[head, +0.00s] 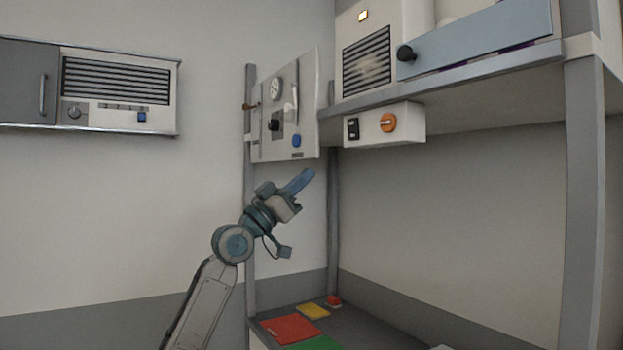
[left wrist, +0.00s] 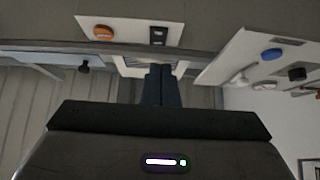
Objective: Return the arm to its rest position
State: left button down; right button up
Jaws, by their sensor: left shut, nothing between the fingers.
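My left arm rises from the bottom of the head view. Its left gripper (head: 303,176) points up and to the right, in front of the lower edge of the panel (head: 308,105) with a gauge, knobs and a blue button (head: 296,141). The gripper is shut and empty, and it appears apart from the panel. In the left wrist view the two dark fingers (left wrist: 161,84) lie together. They point toward the shelf underside and the switch box (left wrist: 130,31). My right gripper is not in view.
A shelf (head: 480,98) carries a grilled unit with a blue-grey front. Under it hangs a box with an orange knob (head: 388,123). A grey post (head: 583,200) stands right. Below, the worktop has red (head: 290,329), yellow (head: 313,310) and green mats. A wall unit (head: 120,90) hangs left.

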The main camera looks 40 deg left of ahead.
pick_arm(q)
jog(key=shift+w+d+f, duration=0.15)
jog(key=shift+w+d, duration=0.1)
jog(key=shift+s+a, duration=0.1)
jog(key=shift+s, duration=0.05)
